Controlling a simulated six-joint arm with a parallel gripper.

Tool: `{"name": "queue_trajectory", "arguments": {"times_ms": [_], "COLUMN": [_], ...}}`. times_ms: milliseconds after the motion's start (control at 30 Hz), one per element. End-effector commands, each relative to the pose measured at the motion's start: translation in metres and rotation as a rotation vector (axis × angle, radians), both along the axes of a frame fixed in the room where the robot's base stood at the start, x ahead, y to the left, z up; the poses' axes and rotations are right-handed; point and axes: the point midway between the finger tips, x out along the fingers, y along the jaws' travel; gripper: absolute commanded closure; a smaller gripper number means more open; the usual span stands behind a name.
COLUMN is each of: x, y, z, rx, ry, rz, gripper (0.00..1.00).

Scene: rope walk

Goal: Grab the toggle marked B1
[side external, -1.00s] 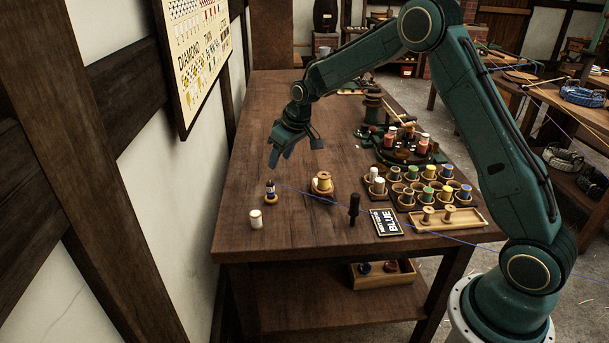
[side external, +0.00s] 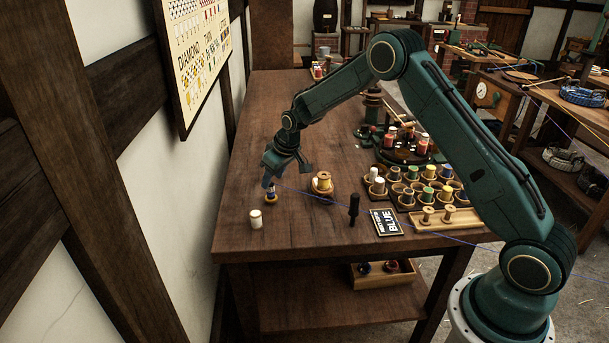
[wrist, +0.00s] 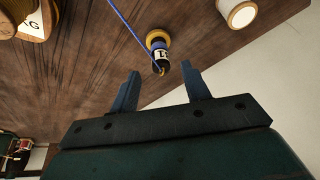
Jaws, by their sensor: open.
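The toggle (wrist: 158,54) is a small dark peg with a white label and a blue band, standing on a yellow round base; the label is too small to read surely. In the side view the toggle (side external: 270,193) stands at the left part of the table. A blue line runs from it. My gripper (side external: 281,173) is just above and behind it in the side view, partly over its top. In the wrist view my gripper (wrist: 160,82) is open and empty, its two fingers pointing at the toggle, which lies just beyond the tips, between their lines.
A white spool (side external: 256,219) stands close to the toggle. Several spools fill a rack further right. The table front is clear.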

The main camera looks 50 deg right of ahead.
Motion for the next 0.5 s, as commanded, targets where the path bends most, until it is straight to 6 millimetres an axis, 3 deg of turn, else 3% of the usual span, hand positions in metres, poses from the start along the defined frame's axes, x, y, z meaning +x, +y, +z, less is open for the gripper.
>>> {"name": "queue_trajectory", "arguments": {"times_ms": [500], "x": [0.005], "y": [0.002], "z": [-0.016], "rx": [0.001], "ry": [0.003], "rz": [0.000], "gripper": [0.53]}}
